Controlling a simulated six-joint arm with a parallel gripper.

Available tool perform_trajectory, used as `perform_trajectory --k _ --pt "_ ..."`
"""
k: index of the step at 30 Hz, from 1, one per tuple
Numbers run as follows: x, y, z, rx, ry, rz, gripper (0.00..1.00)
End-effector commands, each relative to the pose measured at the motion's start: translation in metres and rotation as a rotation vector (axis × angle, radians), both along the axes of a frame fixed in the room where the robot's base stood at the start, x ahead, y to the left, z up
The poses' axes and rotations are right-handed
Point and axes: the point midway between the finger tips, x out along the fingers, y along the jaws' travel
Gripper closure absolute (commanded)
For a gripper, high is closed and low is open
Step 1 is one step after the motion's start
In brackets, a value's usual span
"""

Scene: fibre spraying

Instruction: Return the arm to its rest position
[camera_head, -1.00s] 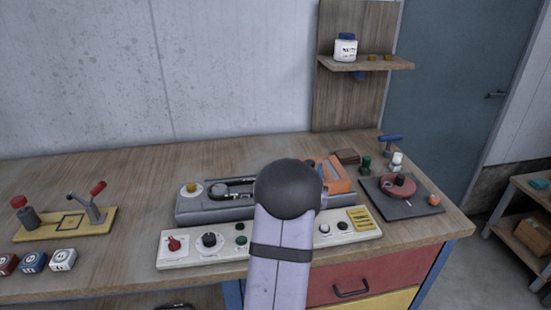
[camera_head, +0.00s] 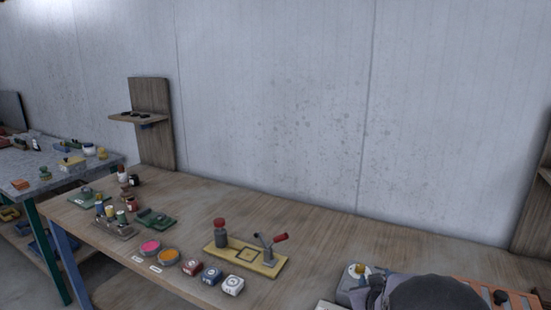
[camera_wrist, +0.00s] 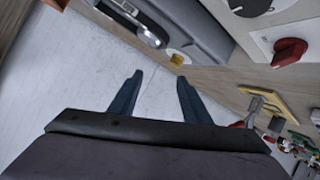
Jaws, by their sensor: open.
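My gripper (camera_wrist: 159,76) shows in the wrist view as two dark blue fingers, spread apart with nothing between them. Pale wall or floor surface and a wooden bench edge lie beyond the fingers. In the head view, the dark rounded joint of my arm (camera_head: 435,292) is at the bottom right edge, in front of the grey machine (camera_head: 352,296). My gripper itself is outside the head view. The grey machine also shows at the top of the wrist view (camera_wrist: 195,25), beside a control panel with a red knob (camera_wrist: 289,51).
A yellow plate with a red-handled clamp (camera_head: 262,264) stands left of the machine. Labelled blocks (camera_head: 212,275), pink and orange dishes (camera_head: 150,248) and small bottles (camera_head: 122,216) sit farther left on the wooden bench (camera_head: 310,225). The bench's back strip is clear.

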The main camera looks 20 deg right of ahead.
Motion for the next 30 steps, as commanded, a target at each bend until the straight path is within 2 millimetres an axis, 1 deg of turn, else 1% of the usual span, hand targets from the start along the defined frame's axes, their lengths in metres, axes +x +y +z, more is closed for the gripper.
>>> perform_trajectory --k 1,2,3,5,6,7,8,9,11,12,14,15,18,22,25,30 --pt "0.006 0.036 0.002 0.000 0.072 0.087 0.57" --pt "0.004 0.052 -0.012 0.055 0.108 0.093 0.57" --pt "0.000 0.073 -0.024 0.111 0.157 0.109 0.57" --pt "-0.009 0.105 -0.039 0.185 0.235 0.134 0.57" --pt "-0.016 0.125 -0.047 0.230 0.286 0.148 0.57" --pt "-0.023 0.140 -0.053 0.261 0.327 0.158 0.57" --pt "-0.031 0.155 -0.059 0.293 0.369 0.166 0.57" --pt "-0.043 0.174 -0.066 0.330 0.425 0.176 0.57" --pt "-0.063 0.201 -0.074 0.381 0.514 0.188 0.57" --pt "-0.078 0.218 -0.079 0.411 0.573 0.196 0.57" --pt "-0.101 0.240 -0.084 0.449 0.660 0.202 0.57" --pt "-0.116 0.252 -0.086 0.469 0.714 0.203 0.57" --pt "-0.151 0.276 -0.089 0.505 0.835 0.200 0.57" --pt "-0.183 0.292 -0.089 0.527 0.941 0.191 0.57" --pt "-0.196 0.297 -0.088 0.533 0.984 0.187 0.57" --pt "-0.201 0.299 -0.088 0.537 1.002 0.182 0.57"
